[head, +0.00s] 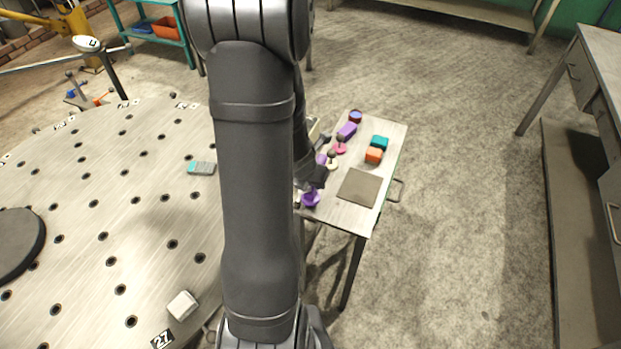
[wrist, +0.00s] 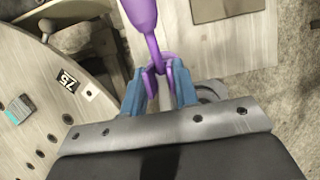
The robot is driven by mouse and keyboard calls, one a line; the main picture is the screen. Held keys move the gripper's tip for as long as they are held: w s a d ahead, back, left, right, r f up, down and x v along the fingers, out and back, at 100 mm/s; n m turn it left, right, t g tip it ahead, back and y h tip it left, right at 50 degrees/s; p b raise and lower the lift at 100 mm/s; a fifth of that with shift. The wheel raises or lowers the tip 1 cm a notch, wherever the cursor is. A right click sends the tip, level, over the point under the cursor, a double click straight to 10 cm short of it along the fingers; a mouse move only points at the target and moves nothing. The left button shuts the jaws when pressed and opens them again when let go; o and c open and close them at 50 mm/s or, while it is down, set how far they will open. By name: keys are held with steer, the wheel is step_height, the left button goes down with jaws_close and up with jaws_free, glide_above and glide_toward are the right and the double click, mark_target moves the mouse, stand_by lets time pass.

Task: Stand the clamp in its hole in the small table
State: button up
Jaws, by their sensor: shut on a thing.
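The purple clamp (wrist: 142,14) is between the blue fingertips of my gripper (wrist: 160,88) in the wrist view. Its rounded handle points up the picture, and its forked lower part lies at the jaws. In the head view, purple parts of it (head: 310,199) show beside my dark gripper (head: 311,180), at the near left end of the small table (head: 350,218). The small table's pale top also shows in the wrist view (wrist: 235,55). I cannot tell whether the clamp touches the table. Its hole is not discernible, and my arm hides part of the table's left side.
On the small table are a grey-brown mat (head: 360,187), an orange block (head: 374,155), a teal block (head: 380,142), a purple block (head: 347,131) and a pink knobbed piece (head: 340,148). A large perforated round table (head: 110,230) stands left. Floor right of the small table is clear.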

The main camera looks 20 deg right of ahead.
steer(key=shift+f, duration=0.25)
steer(key=shift+f, duration=0.75)
steer(key=shift+f, duration=0.35)
steer(key=o, duration=0.7)
steer(key=shift+r, duration=3.8)
